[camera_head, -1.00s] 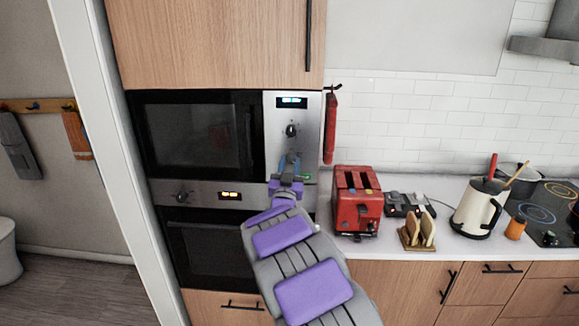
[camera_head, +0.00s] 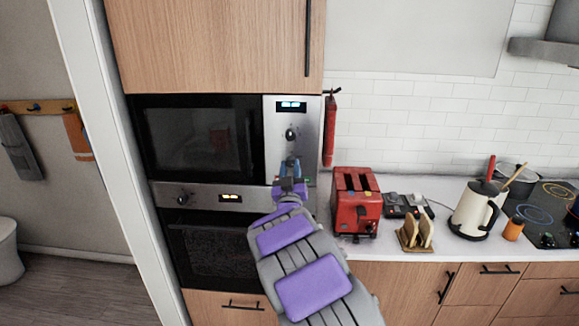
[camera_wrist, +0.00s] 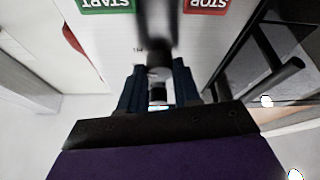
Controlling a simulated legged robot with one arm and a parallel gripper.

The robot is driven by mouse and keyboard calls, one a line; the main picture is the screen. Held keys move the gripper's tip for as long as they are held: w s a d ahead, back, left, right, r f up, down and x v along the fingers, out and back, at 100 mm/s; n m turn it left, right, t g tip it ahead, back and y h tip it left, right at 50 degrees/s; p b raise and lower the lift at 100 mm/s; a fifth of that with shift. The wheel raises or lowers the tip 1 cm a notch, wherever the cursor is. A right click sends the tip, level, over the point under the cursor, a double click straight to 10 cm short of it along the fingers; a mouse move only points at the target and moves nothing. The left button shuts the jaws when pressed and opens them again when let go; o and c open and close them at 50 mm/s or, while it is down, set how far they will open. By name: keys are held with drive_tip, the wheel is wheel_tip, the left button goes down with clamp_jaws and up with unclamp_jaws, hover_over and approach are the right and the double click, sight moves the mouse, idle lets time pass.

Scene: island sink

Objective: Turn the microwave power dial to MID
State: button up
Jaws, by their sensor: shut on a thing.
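The microwave (camera_head: 200,140) is built into the tall wooden cabinet, with a steel control panel at its right. An upper dial (camera_head: 290,134) sits below the lit display and is clear of my gripper. My gripper (camera_head: 290,166) is at the lower part of the panel. In the wrist view its blue fingers (camera_wrist: 157,88) are shut on a dark knob-like lower dial (camera_wrist: 158,72), partly hidden between them. A green START button (camera_wrist: 106,4) and a red STOP button (camera_wrist: 207,5) show upside down there. The dial's markings cannot be read.
An oven (camera_head: 210,248) with its own dial and display is below the microwave. A black door handle (camera_wrist: 275,82) shows beside my gripper in the wrist view. A red toaster (camera_head: 356,205) stands on the counter to the right.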

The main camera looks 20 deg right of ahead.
drive_tip(key=n+y, duration=0.2)
drive_tip(key=n, duration=0.2)
drive_tip(key=n+y+p, duration=0.1)
drive_tip(key=n, duration=0.3)
drive_tip(key=shift+s+d+r+y, duration=0.1)
drive_tip(key=shift+d+y, duration=0.1)
drive_tip(key=shift+y, duration=0.2)
drive_tip(key=shift+r+n+y, duration=0.1)
drive_tip(key=shift+n+y, duration=0.9)
drive_tip(key=shift+n, duration=1)
drive_tip(key=o, duration=1)
drive_tip(key=shift+a, duration=0.1)
drive_tip(key=shift+o, duration=0.2)
